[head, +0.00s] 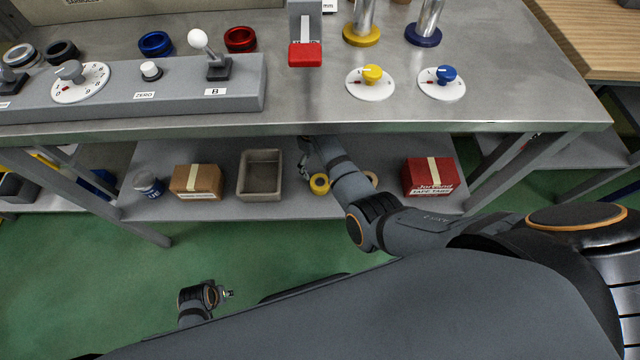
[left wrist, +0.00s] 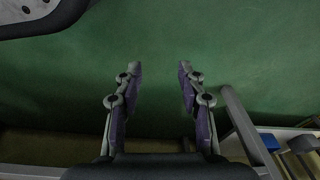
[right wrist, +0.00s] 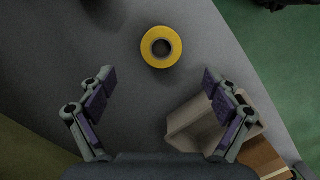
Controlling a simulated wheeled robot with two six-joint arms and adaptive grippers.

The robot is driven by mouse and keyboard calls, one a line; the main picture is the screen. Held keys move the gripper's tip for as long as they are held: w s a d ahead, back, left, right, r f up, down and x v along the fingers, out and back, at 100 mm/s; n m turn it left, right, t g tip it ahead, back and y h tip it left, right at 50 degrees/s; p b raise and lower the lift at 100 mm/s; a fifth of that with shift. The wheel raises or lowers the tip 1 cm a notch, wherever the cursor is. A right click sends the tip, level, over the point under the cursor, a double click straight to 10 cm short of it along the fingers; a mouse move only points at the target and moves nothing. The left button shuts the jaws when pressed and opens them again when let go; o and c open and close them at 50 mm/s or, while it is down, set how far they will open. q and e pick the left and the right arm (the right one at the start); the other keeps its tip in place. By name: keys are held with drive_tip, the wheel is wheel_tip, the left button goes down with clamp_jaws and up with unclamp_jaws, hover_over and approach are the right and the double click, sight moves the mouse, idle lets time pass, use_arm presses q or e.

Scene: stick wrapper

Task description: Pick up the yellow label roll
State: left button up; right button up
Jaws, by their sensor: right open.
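The yellow label roll (head: 319,184) lies on the lower shelf under the workbench, just right of the grey bin. In the right wrist view the yellow label roll (right wrist: 161,47) lies flat, with a dark centre hole, ahead of the fingertips. My right gripper (right wrist: 154,80) is open and empty above the shelf, with the roll beyond and between its fingers. In the head view the right gripper (head: 306,160) is partly hidden beside the roll. My left gripper (left wrist: 158,68) is open and empty over the green floor.
A grey bin (head: 260,195), a cardboard box (head: 182,192), a jar (head: 147,184) and a red tape box (head: 431,188) stand on the lower shelf (head: 221,209). The workbench top (head: 330,112) overhangs the shelf.

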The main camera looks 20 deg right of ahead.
sight(320, 182)
drive_tip(key=f, duration=0.1)
drive_tip(key=f+b, duration=0.1)
drive_tip(key=f, duration=0.1)
drive_tip(key=f+b, duration=0.1)
drive_tip(key=f, duration=0.1)
drive_tip(key=shift+s+d+f, duration=0.1)
drive_tip(key=shift+s+d, duration=0.05)
drive_tip(key=shift+s, duration=0.15)
drive_tip(key=f+b, duration=0.2)
drive_tip(key=f, duration=0.1)
drive_tip(key=f+b, duration=0.1)
drive_tip(key=f, duration=0.1)
drive_tip(key=shift+s+f, duration=0.1)
drive_tip(key=shift+s, duration=0.15)
drive_tip(key=c, duration=1.3)
use_arm(q)
drive_tip(key=w+d+r, duration=0.1)
drive_tip(key=d+r, duration=0.2)
drive_tip(key=r, duration=1.1)
drive_tip(key=shift+w+d+r+h, duration=0.15)
drive_tip(key=shift+d+r+h, duration=0.05)
drive_tip(key=shift+r+h, duration=0.2)
use_arm(e)
drive_tip(key=shift+o, duration=0.2)
